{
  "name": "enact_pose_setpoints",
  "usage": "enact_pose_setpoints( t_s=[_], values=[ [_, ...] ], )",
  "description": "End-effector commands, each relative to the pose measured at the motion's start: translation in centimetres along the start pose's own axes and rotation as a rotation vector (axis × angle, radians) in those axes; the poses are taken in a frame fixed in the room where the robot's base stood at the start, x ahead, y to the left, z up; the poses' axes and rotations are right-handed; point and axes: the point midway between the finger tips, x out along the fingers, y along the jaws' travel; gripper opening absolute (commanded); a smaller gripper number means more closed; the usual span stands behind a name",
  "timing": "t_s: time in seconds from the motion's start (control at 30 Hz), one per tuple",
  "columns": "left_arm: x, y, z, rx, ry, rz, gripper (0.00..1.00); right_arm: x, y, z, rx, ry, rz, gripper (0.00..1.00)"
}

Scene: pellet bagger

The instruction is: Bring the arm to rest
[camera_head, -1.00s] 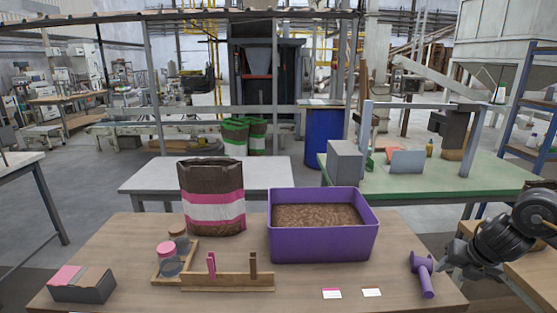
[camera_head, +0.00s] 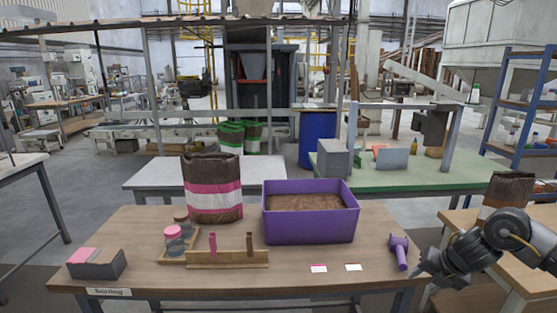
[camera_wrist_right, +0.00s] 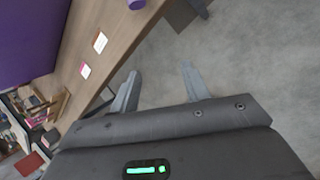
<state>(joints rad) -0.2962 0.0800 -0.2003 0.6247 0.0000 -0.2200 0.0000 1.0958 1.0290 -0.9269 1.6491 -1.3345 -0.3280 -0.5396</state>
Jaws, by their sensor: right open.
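My right gripper (camera_head: 426,280) is at the right edge of the wooden table (camera_head: 190,282), close to a purple scoop (camera_head: 399,252) lying there but apart from it. In the right wrist view its two fingers (camera_wrist_right: 160,76) are spread with nothing between them, over grey floor beside the table edge. My right arm comes in from the right, bent low. My left arm and gripper are not in view.
On the table stand a purple bin (camera_head: 310,226) of brown pellets, a striped bag (camera_head: 212,190), a wooden tray with jars (camera_head: 173,240), a peg rack (camera_head: 228,260), a grey box (camera_head: 97,265) and two cards (camera_head: 353,267). Another table (camera_head: 545,255) with a bag is right.

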Motion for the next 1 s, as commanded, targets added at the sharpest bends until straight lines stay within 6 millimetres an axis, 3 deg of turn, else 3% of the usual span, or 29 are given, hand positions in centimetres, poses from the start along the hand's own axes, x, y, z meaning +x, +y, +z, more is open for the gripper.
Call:
enact_pose_setpoints(
  t_s=[0.27,0.37,0.47,0.6,0.7,0.83,1.0],
  values=[
    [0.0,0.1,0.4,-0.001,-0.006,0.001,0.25,8.5,2.8,-3.6,0.28,0.097,0.126,0.46],
    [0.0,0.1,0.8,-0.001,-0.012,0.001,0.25,13.0,3.4,-6.0,0.447,0.146,0.173,0.46],
    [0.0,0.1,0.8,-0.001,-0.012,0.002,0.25,18.7,3.0,-9.6,0.683,0.197,0.21,0.46],
    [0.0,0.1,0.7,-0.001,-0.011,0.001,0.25,26.9,-0.4,-16.6,1.078,0.237,0.21,0.46],
    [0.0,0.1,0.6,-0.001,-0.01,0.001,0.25,31.2,-4.3,-22.3,1.327,0.231,0.17,0.46],
    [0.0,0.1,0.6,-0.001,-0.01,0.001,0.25,35.0,-10.3,-30.2,1.602,0.186,0.086,0.46],
    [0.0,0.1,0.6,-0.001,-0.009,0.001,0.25,37.1,-18.2,-41.4,1.889,0.088,-0.056,0.46]
  ],
)
